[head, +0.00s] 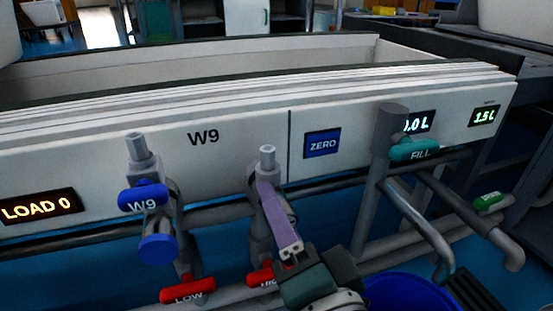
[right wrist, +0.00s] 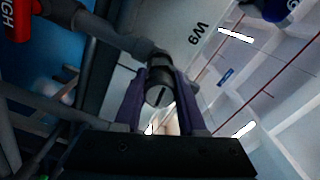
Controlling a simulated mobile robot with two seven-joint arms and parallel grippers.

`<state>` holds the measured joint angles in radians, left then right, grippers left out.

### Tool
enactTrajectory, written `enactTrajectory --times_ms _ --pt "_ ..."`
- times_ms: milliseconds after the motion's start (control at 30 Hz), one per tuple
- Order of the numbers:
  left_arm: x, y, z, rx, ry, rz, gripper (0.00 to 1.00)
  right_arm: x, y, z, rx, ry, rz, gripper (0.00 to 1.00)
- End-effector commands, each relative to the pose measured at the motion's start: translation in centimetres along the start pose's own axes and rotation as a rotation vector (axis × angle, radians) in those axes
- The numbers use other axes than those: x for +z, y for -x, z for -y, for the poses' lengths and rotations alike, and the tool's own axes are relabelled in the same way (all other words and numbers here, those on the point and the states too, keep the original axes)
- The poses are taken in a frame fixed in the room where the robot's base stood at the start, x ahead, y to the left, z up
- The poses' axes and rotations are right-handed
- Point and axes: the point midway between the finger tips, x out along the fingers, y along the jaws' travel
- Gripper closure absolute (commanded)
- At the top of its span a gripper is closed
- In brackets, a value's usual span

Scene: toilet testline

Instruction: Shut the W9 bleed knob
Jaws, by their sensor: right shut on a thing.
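In the right wrist view a grey round knob with a slot across its face (right wrist: 159,95), which looks like the bleed knob, sits between the two purple fingers of my right gripper (right wrist: 160,80). The fingers are shut on its sides. In the head view my right gripper (head: 266,192) reaches up to the pipe fitting (head: 268,158) right of the W9 lettering, and its fingers hide the knob. The blue W9 handle (head: 144,197) is on the pipe to the left, apart from the gripper. My left gripper is not in view.
Red LOW (head: 188,290) and HIGH (head: 262,277) handles sit low on the pipes, the HIGH one close beside my right gripper. A teal FILL handle (head: 415,150) and grey pipes stand at the right. A blue bucket (head: 412,292) is below. The panel reads LOAD 0 (head: 37,207).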

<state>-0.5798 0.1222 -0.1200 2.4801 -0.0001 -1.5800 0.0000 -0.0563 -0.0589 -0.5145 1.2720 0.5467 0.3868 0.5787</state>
Motion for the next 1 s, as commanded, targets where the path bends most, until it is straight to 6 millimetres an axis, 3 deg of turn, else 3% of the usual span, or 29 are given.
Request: enactTrajectory --times_ms 333,867,900,1000 --pt "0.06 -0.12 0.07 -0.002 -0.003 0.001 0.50 0.02 0.00 0.01 0.000 -0.132 0.000 1.00" --pt "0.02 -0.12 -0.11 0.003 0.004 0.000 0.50 0.02 0.00 0.03 0.000 -0.153 0.000 1.00" --pt "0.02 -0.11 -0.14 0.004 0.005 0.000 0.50 0.02 0.00 0.03 0.000 -0.153 0.000 0.57" --pt "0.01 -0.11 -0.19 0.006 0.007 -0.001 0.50 0.02 0.00 0.03 0.000 -0.153 0.000 0.46"
